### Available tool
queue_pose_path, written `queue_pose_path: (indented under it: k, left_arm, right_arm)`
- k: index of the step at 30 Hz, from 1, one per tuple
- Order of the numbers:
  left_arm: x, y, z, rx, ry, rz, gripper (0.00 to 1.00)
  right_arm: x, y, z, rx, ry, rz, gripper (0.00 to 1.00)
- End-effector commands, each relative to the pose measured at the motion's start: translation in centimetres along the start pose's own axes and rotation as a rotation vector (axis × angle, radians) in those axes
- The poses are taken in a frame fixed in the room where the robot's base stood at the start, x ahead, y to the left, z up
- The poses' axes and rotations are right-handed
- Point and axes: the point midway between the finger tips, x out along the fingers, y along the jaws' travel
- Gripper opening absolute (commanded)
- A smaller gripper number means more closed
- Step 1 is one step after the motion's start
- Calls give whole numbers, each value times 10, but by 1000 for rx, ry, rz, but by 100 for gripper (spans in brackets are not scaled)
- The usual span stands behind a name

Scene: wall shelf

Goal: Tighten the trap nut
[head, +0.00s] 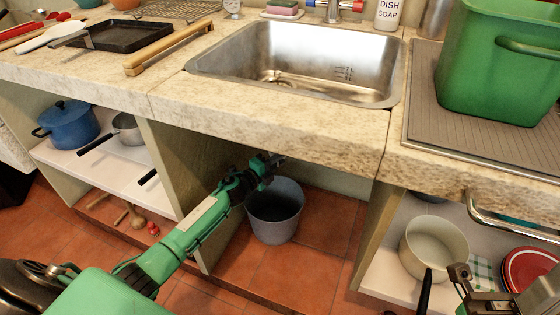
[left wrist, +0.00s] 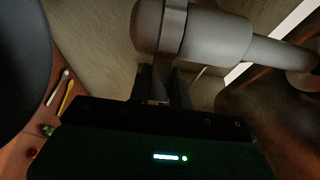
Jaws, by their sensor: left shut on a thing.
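My left gripper (head: 270,162) reaches into the open bay under the sink, above the grey bucket. In the left wrist view the grey drain pipe (left wrist: 218,36) crosses the top, with a wide collar, which looks like the trap nut (left wrist: 173,22). The left fingers (left wrist: 162,82) point up at this collar and are shut on it; the exact contact is dark and hard to see. In the head view the counter hides the pipe and nut. My right gripper (head: 485,290) is at the lower right, partly cut off, and its jaws cannot be made out clearly.
The grey bucket (head: 275,217) stands on the tiled floor below my left gripper. The stone counter edge (head: 270,125) and side panels close in the bay. A blue pot (head: 68,127) is on the left shelf, a pale saucepan (head: 432,248) on the right. The metal sink (head: 300,60) is above.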

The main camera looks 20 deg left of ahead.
Motion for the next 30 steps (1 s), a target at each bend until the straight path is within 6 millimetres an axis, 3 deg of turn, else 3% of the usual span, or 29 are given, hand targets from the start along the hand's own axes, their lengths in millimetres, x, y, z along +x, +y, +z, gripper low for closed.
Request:
queue_pose_path:
  k: [14,15,18,30]
  left_arm:
    - [-1,2,0,0,18,2,0]
    - [-1,2,0,0,18,2,24]
    - [-1,2,0,0,17,2,42]
    - [0,0,-2,-1,-5,0,42]
  right_arm:
    - [4,1,-3,-3,15,15,0]
    - [4,1,-3,-3,16,16,0]
    - [4,1,-3,-3,16,16,0]
    - [2,0,-2,-2,5,4,0]
